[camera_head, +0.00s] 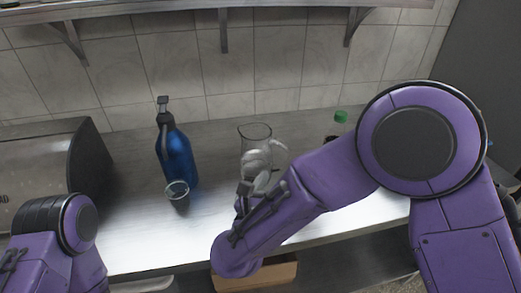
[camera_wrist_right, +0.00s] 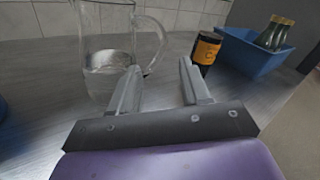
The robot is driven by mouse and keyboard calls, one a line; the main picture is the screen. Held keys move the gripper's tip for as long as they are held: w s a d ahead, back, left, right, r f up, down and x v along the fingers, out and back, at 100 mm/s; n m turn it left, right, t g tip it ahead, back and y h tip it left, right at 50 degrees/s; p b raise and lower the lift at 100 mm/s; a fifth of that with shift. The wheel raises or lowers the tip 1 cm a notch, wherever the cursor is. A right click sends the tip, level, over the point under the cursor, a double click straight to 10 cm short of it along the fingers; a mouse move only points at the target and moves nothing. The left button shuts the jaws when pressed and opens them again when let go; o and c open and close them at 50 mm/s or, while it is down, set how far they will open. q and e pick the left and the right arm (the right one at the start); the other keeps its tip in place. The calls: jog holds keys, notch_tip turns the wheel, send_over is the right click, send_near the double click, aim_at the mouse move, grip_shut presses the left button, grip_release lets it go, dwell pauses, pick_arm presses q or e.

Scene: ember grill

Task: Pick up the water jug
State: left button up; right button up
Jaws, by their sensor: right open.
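The water jug (camera_wrist_right: 108,45) is clear glass with a handle on its right side and water in its lower part. It stands upright on the steel counter, and its upper part shows in the head view (camera_head: 255,132). My right gripper (camera_wrist_right: 160,68) is open and empty. Its fingers point at the jug's handle side, and the handle appears between the fingertips in the wrist view; whether they touch cannot be told.
A blue bottle (camera_head: 177,155) and a small glass (camera_head: 177,194) stand left of the jug. A shelf (camera_head: 200,12) runs above.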

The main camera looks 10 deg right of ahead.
aim_at(286, 152)
jog(key=p+x, duration=0.1)
jog(key=x, duration=0.2)
jog(key=p+x, duration=0.2)
jog(key=x, duration=0.1)
jog(key=r+p+x, duration=0.1)
jog(key=x, duration=0.3)
jog(key=shift+d+r+p, duration=0.1)
jog(key=shift+d+p, duration=0.1)
jog(key=shift+p, duration=0.15)
jog(key=shift+w+d+f, duration=0.2)
jog(key=shift+w, duration=0.05)
jog(key=shift+a, duration=0.1)
grip_shut()
dwell(0.4)
jog(key=shift+r, duration=0.1)
